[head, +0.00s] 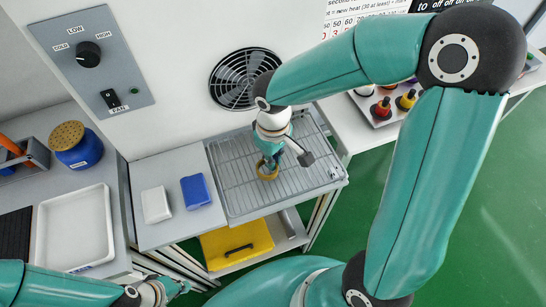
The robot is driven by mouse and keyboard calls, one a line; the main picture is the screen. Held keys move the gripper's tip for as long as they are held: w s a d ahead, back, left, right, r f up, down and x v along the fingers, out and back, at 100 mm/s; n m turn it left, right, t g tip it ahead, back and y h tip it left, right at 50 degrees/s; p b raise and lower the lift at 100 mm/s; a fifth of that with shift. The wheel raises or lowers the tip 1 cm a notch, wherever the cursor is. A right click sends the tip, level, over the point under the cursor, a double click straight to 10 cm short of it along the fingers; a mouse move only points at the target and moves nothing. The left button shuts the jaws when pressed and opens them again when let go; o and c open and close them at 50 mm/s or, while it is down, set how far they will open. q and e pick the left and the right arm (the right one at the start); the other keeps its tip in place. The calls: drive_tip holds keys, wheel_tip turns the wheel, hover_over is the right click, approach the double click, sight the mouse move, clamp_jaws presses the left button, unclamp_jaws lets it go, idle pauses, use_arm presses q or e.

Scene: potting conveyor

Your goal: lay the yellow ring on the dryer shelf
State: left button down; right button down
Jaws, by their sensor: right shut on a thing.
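The yellow ring (267,175) is in the grip of my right gripper (271,160), over the wire rack of the dryer shelf (235,195). I cannot tell whether the ring touches the rack or hangs just above it. The gripper points down and hides part of the ring. The rest of the rack looks bare. My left gripper (168,289) is low at the left, in front of the side table, far from the ring. Its fingers are small and partly hidden, so their opening is unclear.
A fan grille (243,79) is in the wall behind the rack. A white block (156,205) and a blue block (196,191) lie left of it. A white tray (75,230) and blue jar (78,145) stand at the left.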

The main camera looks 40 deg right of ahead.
drive_tip(key=shift+f, duration=0.2)
drive_tip(key=c, duration=1.3)
unclamp_jaws()
drive_tip(key=shift+r, duration=0.1)
drive_tip(key=shift+r, duration=0.1)
wheel_tip(320, 180, up, 12)
drive_tip(key=shift+r+p, duration=0.1)
drive_tip(key=shift+p, duration=0.2)
